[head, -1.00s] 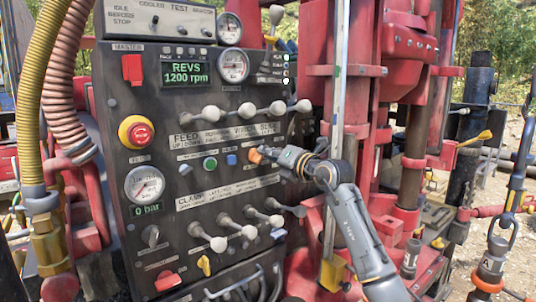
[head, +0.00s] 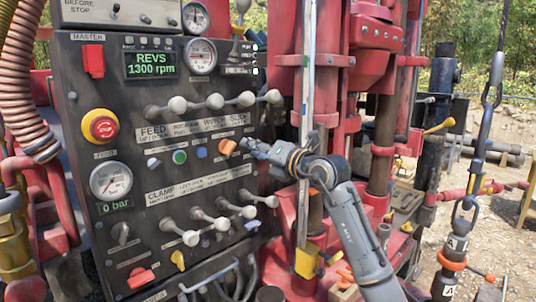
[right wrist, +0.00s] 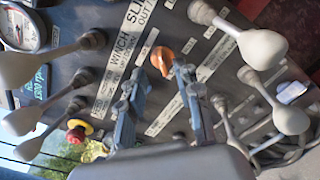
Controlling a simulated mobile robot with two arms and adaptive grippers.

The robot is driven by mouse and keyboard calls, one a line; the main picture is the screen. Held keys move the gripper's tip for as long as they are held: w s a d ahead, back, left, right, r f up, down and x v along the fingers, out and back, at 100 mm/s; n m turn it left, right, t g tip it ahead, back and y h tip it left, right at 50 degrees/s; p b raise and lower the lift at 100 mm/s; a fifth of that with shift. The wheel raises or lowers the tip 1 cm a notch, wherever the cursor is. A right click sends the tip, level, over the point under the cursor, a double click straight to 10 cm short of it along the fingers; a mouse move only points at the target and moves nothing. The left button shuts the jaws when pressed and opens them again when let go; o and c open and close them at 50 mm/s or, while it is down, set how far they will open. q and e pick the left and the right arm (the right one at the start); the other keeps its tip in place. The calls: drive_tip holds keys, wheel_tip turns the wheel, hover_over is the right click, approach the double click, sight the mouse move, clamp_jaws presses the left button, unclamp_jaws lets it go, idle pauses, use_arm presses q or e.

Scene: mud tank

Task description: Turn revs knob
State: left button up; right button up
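The orange knob (head: 228,147) sits on the dark control panel (head: 130,215), right of a small blue button. The green display (head: 152,64) at the panel's top reads REVS 1300 rpm. My right gripper (head: 250,148) is just right of the knob in the head view, with a small gap showing between them. In the right wrist view the orange knob (right wrist: 162,60) lies just beyond the fingertips of my right gripper (right wrist: 161,76). Its fingers are apart with nothing between them. My left gripper is not in view.
Levers with white ball ends (head: 212,104) stick out above the knob, and a second row (head: 225,212) below it. A red emergency stop (head: 101,127) is at the left. Red rig columns (head: 385,120) and a hanging chain (head: 478,150) stand to the right.

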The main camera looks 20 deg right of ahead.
drive_tip(key=v, duration=0.5)
drive_tip(key=shift+s+d, duration=0.1)
drive_tip(key=shift+s, duration=0.25)
